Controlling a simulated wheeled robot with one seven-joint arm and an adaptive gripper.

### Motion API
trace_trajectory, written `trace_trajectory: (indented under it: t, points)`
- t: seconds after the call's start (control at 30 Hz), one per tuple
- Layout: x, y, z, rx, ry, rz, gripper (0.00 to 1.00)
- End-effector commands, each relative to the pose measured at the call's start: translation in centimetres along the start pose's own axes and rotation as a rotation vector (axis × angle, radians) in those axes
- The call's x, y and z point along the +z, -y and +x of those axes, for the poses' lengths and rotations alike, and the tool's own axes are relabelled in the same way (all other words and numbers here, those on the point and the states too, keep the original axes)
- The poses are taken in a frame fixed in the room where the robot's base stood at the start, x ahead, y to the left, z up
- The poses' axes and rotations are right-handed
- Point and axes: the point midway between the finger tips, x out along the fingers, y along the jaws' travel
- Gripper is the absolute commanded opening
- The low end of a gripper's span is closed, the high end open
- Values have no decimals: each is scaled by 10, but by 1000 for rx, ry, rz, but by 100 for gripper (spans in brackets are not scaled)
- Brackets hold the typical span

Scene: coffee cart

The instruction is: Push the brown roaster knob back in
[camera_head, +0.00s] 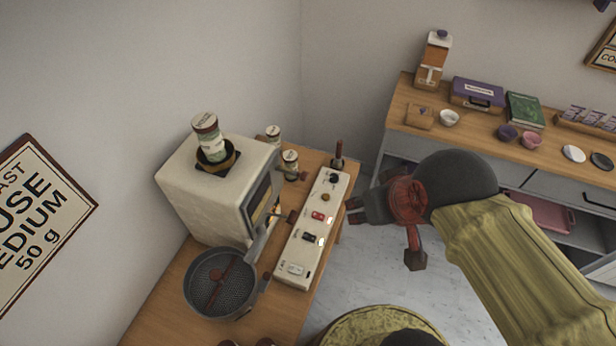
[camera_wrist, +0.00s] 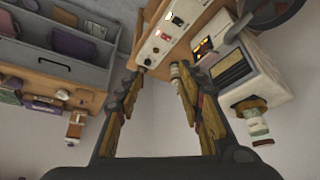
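The brown knob (camera_head: 326,197) sits on the long cream control panel (camera_head: 300,250), between a black knob (camera_head: 333,180) and a red switch (camera_head: 318,215). It is too small to tell how far it stands out. The panel lies on a wooden table beside the cream roaster (camera_head: 205,200). My gripper (camera_head: 382,232) is to the right of the panel and apart from it, with its fingers spread and nothing held. In the wrist view my gripper (camera_wrist: 158,72) is also open, with the panel (camera_wrist: 172,30) beyond the fingertips.
A round mesh pan (camera_head: 222,283) stands in front of the roaster. Several cans stand near the panel, one (camera_head: 290,165) close to its far end. A dark upright handle (camera_head: 339,152) stands at that end. A wooden-topped shelf (camera_head: 480,130) is at the back right.

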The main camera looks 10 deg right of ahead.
Motion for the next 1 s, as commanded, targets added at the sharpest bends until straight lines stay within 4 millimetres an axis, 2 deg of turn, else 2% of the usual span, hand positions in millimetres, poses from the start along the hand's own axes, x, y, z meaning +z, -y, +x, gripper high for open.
trace_trajectory:
  t: [0.2,0.4,0.47,0.63,0.87,1.0]
  points:
    - [-4,-15,-4,25,28,49,24]
    - [3,-48,16,56,200,199,12]
    - [4,-54,24,44,253,268,9]
    - [9,-62,46,-14,390,522,0]
    - [6,-63,79,-114,554,996,0]
    - [-5,-62,103,-181,643,1358,0]
